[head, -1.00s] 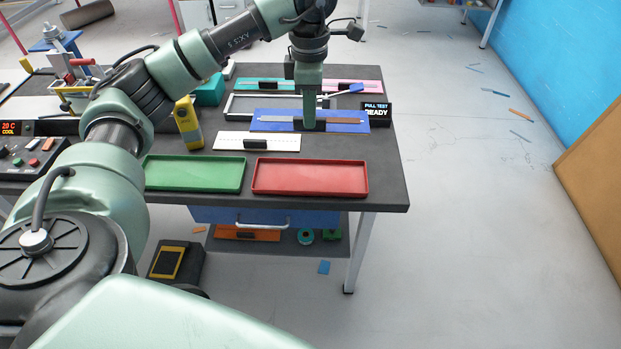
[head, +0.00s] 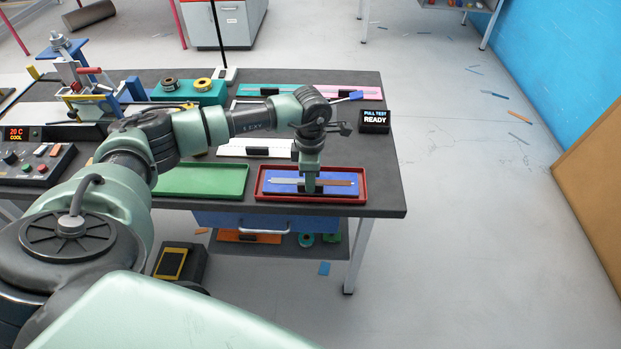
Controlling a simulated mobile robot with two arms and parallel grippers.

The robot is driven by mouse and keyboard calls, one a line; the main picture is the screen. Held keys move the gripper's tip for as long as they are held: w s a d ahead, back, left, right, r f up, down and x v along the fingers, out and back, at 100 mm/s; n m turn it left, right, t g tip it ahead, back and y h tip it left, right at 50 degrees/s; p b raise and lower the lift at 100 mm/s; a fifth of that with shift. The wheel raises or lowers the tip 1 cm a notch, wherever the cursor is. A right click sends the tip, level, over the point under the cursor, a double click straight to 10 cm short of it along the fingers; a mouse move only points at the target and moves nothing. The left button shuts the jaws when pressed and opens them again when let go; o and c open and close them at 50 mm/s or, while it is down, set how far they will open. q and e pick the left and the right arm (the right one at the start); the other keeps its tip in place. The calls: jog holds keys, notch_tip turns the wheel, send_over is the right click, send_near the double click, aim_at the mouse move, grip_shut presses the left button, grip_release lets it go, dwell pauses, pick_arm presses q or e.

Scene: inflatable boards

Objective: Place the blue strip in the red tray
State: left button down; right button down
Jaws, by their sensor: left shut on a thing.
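The blue strip (head: 284,187) is a flat blue piece with a grey and brown bar along it and a dark block at its middle. It lies within the rim of the red tray (head: 262,194) at the front of the table. I cannot tell whether it rests fully on the tray floor. My left gripper (head: 309,188) points down over the strip's middle and is shut on it, hiding part of the bar. My right gripper is not in view.
A green tray (head: 205,181) stands left of the red tray. A white strip (head: 248,147) lies behind it. A pull test display (head: 375,121) stands at the table's right edge. A control box (head: 30,160) is at the left. The table's front right corner is clear.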

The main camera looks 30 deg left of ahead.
pick_arm(q)
jog(key=shift+f, duration=0.2)
jog(key=shift+f, duration=0.2)
jog(key=c, duration=1.5)
grip_release()
jog(key=shift+r, duration=0.1)
jog(key=shift+o, duration=0.2)
